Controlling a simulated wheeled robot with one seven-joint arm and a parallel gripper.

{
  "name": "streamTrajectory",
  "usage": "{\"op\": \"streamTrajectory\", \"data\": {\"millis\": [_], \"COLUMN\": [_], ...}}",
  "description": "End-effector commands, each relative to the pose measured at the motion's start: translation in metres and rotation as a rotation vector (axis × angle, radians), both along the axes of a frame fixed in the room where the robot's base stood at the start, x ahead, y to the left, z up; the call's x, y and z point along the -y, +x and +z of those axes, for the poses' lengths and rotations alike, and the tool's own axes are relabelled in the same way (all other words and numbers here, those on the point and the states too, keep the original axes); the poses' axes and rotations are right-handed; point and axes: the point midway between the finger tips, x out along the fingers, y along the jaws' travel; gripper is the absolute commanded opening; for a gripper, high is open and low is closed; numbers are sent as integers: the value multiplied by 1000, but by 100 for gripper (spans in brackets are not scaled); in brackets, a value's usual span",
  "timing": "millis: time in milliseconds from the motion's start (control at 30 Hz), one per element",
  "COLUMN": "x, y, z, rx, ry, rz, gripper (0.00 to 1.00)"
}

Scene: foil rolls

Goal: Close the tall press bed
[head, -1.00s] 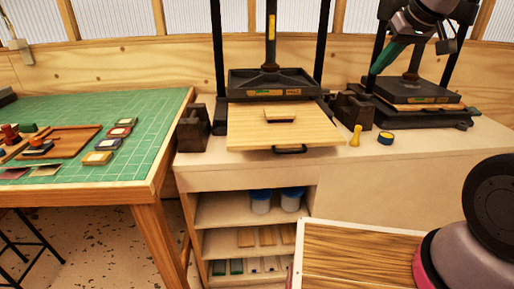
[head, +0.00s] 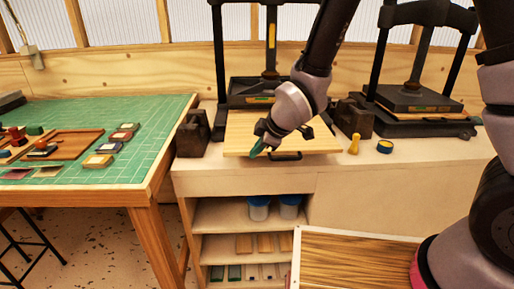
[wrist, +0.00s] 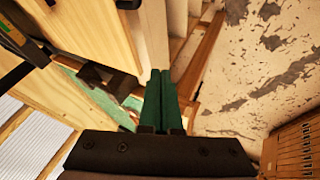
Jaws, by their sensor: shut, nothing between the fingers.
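The tall press (head: 271,48) stands at the middle back of the cabinet top, with two dark posts and a central screw. Its bed (head: 240,132), a pale wooden board, sticks out toward me from under the dark plate. A black handle (head: 285,156) is on the bed's front edge. My gripper (head: 257,149) has its green fingers shut and empty, over or just in front of the bed's front left part; contact cannot be told. In the wrist view the shut fingers (wrist: 160,100) point past the board (wrist: 95,30). My wrist hides part of the bed and plate.
A second, lower press (head: 410,100) stands to the right. Dark blocks (head: 193,135) flank the tall press. A yellow peg (head: 354,144) and a small round tin (head: 385,146) sit on the cabinet top. A green-matted table (head: 110,150) is at left.

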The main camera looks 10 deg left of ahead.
Motion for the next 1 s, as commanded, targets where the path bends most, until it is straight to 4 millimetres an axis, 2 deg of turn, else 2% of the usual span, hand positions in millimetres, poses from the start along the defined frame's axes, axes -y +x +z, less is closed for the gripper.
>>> {"op": "streamTrajectory", "data": {"millis": [333, 400, 600, 1000], "x": [-33, -35, -41, -42], "y": [26, 41, 60, 65], "z": [-57, -55, -55, -55], "rx": [-3, 0, 0, -2], "ry": [-1, 3, 2, 1], "rz": [-2, -8, -4, -4], "gripper": [0, 0, 0, 0]}}
